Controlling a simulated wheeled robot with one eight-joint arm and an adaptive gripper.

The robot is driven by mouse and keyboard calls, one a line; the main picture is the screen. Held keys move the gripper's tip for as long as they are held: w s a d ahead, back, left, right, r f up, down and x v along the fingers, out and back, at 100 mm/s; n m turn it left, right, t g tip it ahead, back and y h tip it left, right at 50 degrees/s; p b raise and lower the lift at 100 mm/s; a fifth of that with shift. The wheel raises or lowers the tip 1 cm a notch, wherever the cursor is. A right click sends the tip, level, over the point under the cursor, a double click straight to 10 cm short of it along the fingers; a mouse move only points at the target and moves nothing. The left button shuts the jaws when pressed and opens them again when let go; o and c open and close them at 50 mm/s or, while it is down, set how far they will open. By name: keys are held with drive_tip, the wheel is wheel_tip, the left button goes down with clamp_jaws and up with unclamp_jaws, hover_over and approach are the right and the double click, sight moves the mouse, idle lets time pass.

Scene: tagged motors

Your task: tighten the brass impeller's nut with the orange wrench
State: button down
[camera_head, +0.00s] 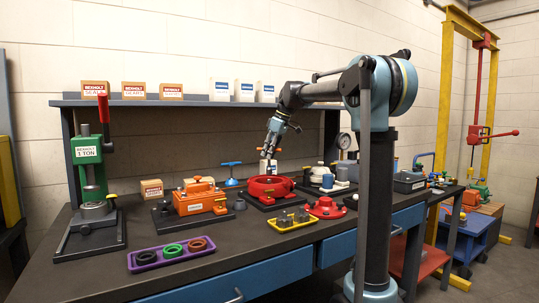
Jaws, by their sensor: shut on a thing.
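My gripper (268,151) points down over the back middle of the bench, above and behind a round red housing (270,190). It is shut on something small. A bit of orange (278,150) shows at its fingertips, which fits the orange wrench, but its shape is too small to make out. The red housing is an open ring on a dark base plate. I cannot clearly make out the brass impeller or its nut from here. I cannot tell whether the held thing touches anything.
On the dark bench (100,275) stand a green press (87,150), an orange unit (200,198), a purple tray (171,253) with coloured rings, a yellow tray (290,224) and a red flanged part (323,211). A shelf (190,102) with boxes runs behind.

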sight(269, 168)
drive_tip(key=n, duration=0.1)
drive_tip(key=n+g, duration=0.1)
drive_tip(key=n, duration=0.2)
drive_tip(key=shift+f+n+g, duration=0.3)
drive_tip(key=shift+n+g, duration=0.1)
drive_tip(key=n, duration=0.2)
drive_tip(key=n+g, duration=0.1)
drive_tip(key=n, duration=0.1)
drive_tip(key=shift+f+g, duration=0.2)
drive_tip(key=shift+g, duration=0.1)
drive_tip(key=shift+s, duration=0.1)
drive_tip(key=shift+f, duration=0.2)
drive_tip(key=shift+f, duration=0.95)
idle(0.3)
